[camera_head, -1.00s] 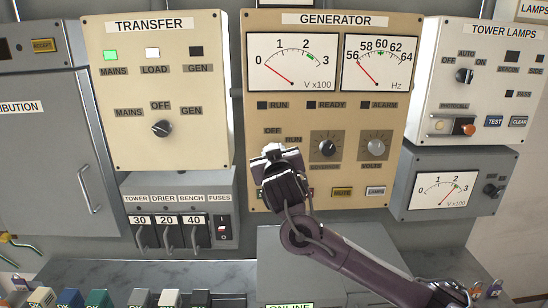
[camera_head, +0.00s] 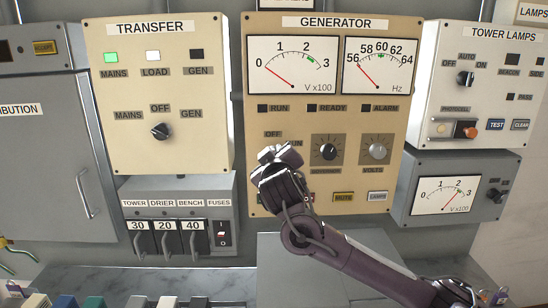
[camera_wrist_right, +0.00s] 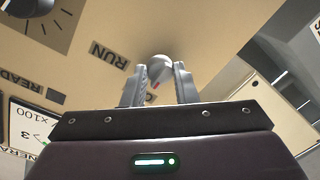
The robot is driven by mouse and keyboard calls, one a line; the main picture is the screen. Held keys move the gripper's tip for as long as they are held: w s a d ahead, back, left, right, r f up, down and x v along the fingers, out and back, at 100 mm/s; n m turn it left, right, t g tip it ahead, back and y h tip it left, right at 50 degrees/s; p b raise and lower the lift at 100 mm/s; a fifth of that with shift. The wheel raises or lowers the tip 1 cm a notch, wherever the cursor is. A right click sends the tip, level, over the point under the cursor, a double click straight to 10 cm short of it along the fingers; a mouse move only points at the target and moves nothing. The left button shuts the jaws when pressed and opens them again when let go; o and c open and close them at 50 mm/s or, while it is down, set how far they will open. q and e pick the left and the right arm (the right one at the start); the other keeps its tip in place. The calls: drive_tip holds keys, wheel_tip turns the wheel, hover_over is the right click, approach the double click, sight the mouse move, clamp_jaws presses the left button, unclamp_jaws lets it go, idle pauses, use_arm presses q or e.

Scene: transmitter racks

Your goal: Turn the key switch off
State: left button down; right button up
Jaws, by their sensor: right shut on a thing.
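The generator panel (camera_head: 330,122) is cream, with two meters and OFF and RUN labels at its lower left. My right gripper (camera_head: 278,154) is at this panel just below the OFF label (camera_head: 272,134) and hides the key switch in the head view. In the right wrist view, the round grey key switch (camera_wrist_right: 159,67) sits between the two fingertips, with a small red mark on it. The fingers are shut on it. The RUN label (camera_wrist_right: 109,57) is beside it. My left gripper is not in view.
Two knobs (camera_head: 328,151) sit right of my right gripper on the same panel. The transfer panel (camera_head: 130,95) is to the left, above a fuse box (camera_head: 180,208). The tower lamps panel (camera_head: 440,85) and a small meter box (camera_head: 410,200) are to the right.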

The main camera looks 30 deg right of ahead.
drive_tip(key=o, duration=1)
drive_tip(key=b+v, duration=0.5)
drive_tip(key=v, duration=0.2)
drive_tip(key=shift+s+a, duration=0.15)
drive_tip(key=shift+s, duration=0.2)
